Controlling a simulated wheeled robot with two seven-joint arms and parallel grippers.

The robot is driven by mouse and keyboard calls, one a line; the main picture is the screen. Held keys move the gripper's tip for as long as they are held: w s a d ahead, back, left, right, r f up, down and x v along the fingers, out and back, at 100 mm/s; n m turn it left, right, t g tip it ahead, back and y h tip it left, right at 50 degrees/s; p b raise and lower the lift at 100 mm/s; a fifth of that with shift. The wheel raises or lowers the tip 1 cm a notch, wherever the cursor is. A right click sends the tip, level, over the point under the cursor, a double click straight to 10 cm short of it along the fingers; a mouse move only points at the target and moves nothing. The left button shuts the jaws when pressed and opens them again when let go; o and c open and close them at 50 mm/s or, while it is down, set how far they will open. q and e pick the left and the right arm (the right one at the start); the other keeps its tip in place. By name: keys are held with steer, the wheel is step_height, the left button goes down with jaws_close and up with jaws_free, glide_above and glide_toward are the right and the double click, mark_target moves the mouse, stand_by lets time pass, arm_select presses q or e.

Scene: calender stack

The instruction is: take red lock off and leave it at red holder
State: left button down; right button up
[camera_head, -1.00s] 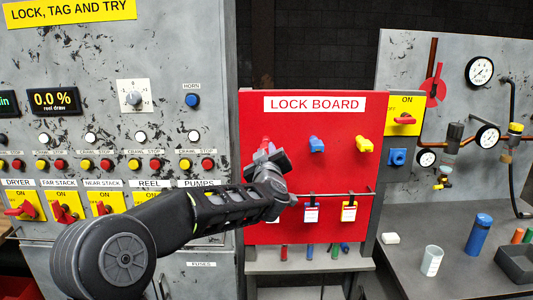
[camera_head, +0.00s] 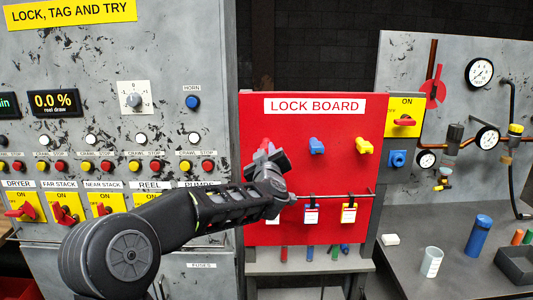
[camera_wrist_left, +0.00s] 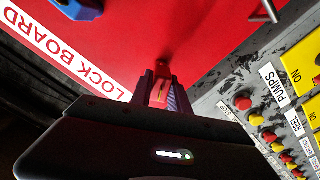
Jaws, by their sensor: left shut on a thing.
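My left gripper (camera_head: 268,158) is at the left side of the red lock board (camera_head: 340,230), left of the blue lock (camera_head: 316,146). In the left wrist view the fingers (camera_wrist_left: 163,92) are shut on the red lock (camera_wrist_left: 163,66), whose red body shows between and just beyond the fingertips, close against the board. The arm and gripper hide most of the red lock and its holder in the head view. Whether the lock touches the board cannot be told. My right gripper is not in view.
A yellow lock (camera_head: 364,146) hangs right of the blue one. Tags (camera_head: 348,212) hang from a rail below. The control panel (camera_head: 110,130) stands left of the board. A grey bench (camera_head: 450,270) at right carries a blue cylinder (camera_head: 478,235) and a white cup (camera_head: 431,262).

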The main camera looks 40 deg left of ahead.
arm_select(q)
steer(key=shift+x, duration=0.95)
steer(key=c, duration=1.2)
jaws_free()
steer(key=shift+o, duration=0.5)
steer(key=o, duration=0.3)
steer(key=shift+o, duration=0.2)
steer(key=shift+s, duration=0.1)
steer(key=shift+v, duration=1.25)
steer(key=shift+b+v, duration=0.75)
steer(key=shift+v, duration=1.45)
